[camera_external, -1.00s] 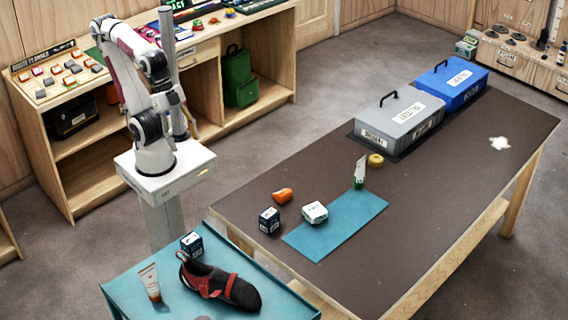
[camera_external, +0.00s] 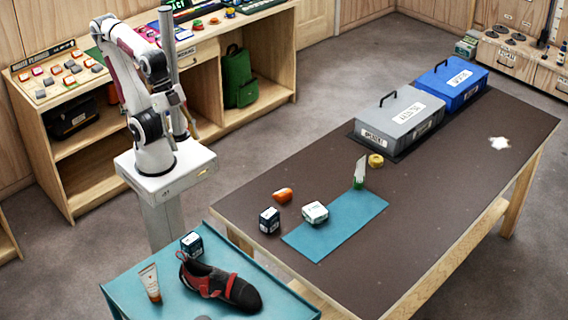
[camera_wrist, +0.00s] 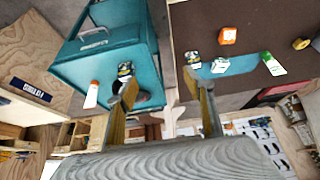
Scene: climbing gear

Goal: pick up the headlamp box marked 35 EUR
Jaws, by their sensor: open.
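Three small boxes are candidates, and no price can be read on any. A dark blue and white box (camera_external: 269,220) stands on the brown table's near left; it shows in the wrist view (camera_wrist: 193,59). A white box with dark green print (camera_external: 315,212) lies on the teal mat, also in the wrist view (camera_wrist: 220,65). Another dark blue and white box (camera_external: 192,244) stands on the teal cart; the wrist view shows it (camera_wrist: 125,70) beside a finger. My gripper (camera_wrist: 165,96) is open and empty, apart from all boxes. The external view does not show its fingers clearly.
The teal cart (camera_external: 125,290) also holds a tube (camera_external: 150,282) and a shoe (camera_external: 222,287).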

